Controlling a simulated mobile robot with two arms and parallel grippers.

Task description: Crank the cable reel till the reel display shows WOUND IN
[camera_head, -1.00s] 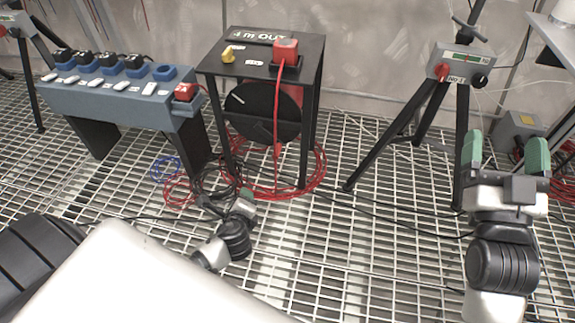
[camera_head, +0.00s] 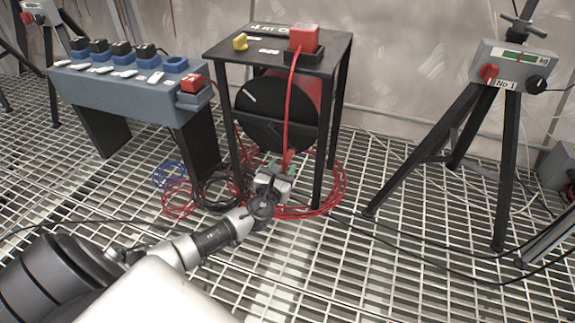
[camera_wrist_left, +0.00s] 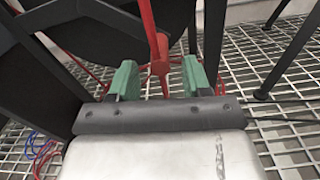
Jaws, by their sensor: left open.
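The cable reel is a black stand (camera_head: 222,55) with a dark drum disc (camera_head: 262,118) bearing a short white mark. The display (camera_head: 268,29) on its top reads about "4 m O…"; the red plug (camera_head: 303,40) hides the rest. A red cable (camera_head: 289,105) runs from the plug down past the disc. My left gripper (camera_head: 282,166) is open, low in front of the drum. In the left wrist view, a red forked piece (camera_wrist_left: 160,67) stands between or just beyond the green fingers (camera_wrist_left: 160,82); contact cannot be told. I cannot make out a separate crank. My right gripper is out of view.
A blue-grey socket bench (camera_head: 120,95) stands left of the reel. A tripod with a control box (camera_head: 512,65) stands at the right. Red cable coils (camera_head: 335,185) lie under the reel, with blue and black ones left. Grating at centre right is mostly clear.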

